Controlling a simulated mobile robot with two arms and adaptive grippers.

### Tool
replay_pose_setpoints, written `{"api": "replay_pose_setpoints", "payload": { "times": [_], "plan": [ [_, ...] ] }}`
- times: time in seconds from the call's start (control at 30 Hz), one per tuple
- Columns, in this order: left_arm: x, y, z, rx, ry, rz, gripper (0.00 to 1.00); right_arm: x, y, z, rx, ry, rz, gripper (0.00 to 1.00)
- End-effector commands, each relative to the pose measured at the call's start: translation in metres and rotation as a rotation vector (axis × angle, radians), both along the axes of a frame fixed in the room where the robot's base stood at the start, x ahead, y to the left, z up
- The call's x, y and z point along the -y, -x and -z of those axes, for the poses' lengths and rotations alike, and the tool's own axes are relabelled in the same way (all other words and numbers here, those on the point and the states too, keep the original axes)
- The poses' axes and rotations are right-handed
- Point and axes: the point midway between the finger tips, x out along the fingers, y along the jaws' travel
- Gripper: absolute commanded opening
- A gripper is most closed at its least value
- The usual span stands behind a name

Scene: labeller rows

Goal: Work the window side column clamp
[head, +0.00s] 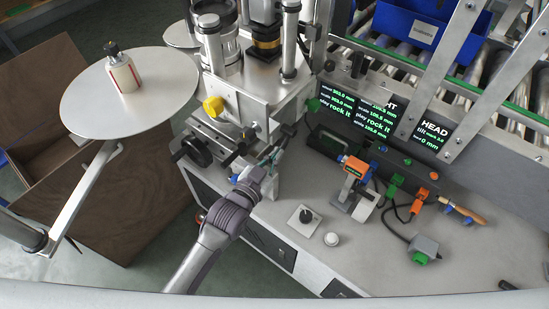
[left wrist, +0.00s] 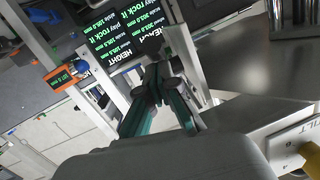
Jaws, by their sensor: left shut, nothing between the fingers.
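The labeller head (head: 262,100) stands on metal columns, with a yellow knob (head: 213,106) on its left and a green knob (head: 312,104) on its right. A black handwheel (head: 196,151) sits lower left. I cannot tell which part is the window side column clamp. My left gripper (head: 270,157) is just below the head, near its lower front edge. In the left wrist view its teal-lined fingers (left wrist: 160,88) are together and empty, close to a black part (left wrist: 152,46) beside the readout panel. Contact there cannot be told. The right gripper is not in view.
Dark readout panels (head: 375,115) stand behind the bench. An orange-topped device (head: 354,167), a black knob on a plate (head: 305,216) and a white button (head: 331,239) occupy the bench.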

Motion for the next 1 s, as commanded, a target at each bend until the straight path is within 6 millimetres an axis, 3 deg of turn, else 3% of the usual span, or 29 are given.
{"api": "replay_pose_setpoints", "payload": {
  "times": [0.03,0.2,0.4,1.0],
  "plan": [
    [0.000,0.000,0.012,0.016,0.013,0.000,0.00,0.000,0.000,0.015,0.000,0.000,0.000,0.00],
    [0.002,-0.003,0.026,0.113,0.083,-0.001,0.00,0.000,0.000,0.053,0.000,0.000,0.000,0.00],
    [0.005,-0.008,0.033,0.240,0.175,-0.001,0.00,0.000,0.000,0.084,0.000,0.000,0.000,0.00],
    [0.013,-0.018,0.042,0.240,0.176,0.000,0.00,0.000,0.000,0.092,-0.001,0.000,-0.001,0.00]
  ]
}}
